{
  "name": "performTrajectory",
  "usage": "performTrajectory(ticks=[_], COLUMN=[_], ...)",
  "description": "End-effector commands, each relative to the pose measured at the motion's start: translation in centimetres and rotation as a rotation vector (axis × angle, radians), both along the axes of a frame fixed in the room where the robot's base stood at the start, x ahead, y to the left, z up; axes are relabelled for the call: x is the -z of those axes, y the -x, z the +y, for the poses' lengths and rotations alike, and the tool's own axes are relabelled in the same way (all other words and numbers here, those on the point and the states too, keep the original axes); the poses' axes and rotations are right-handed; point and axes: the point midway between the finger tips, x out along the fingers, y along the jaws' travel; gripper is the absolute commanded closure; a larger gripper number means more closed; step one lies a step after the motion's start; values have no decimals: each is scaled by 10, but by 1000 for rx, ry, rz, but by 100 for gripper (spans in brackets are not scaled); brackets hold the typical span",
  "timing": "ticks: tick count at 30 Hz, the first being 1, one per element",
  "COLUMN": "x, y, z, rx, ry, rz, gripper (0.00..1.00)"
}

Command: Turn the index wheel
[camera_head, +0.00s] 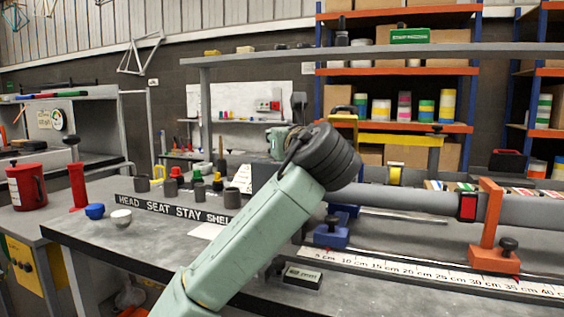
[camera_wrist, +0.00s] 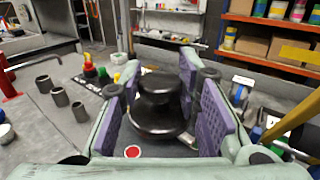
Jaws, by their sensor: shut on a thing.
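In the wrist view, the index wheel (camera_wrist: 157,112) is a dark, stepped round knob with a wide lower rim and a smaller top. My gripper (camera_wrist: 162,80) has purple-padded fingers on the left and right of the knob and is shut on it. The exact contact of the pads is hard to see. A red round mark (camera_wrist: 132,152) shows on the dark surface close to the wheel. In the head view my own arm's thick dark joint hides the gripper and the wheel.
A grey tube in an orange clamp (camera_head: 490,225) runs right, above a centimetre scale (camera_head: 420,279). Blue clamp parts (camera_head: 331,234) stand nearby. Small cups and red, yellow and green-capped items (camera_head: 197,178) stand behind the lettered strip (camera_head: 170,208).

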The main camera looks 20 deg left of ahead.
Motion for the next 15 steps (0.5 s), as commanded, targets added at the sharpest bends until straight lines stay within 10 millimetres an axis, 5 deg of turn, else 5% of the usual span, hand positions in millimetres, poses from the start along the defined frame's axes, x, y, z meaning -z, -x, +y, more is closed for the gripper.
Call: performTrajectory(ticks=[15], x=[2], y=[-1], z=[0], rx=[-165], ry=[1], rz=[4], gripper=[98])
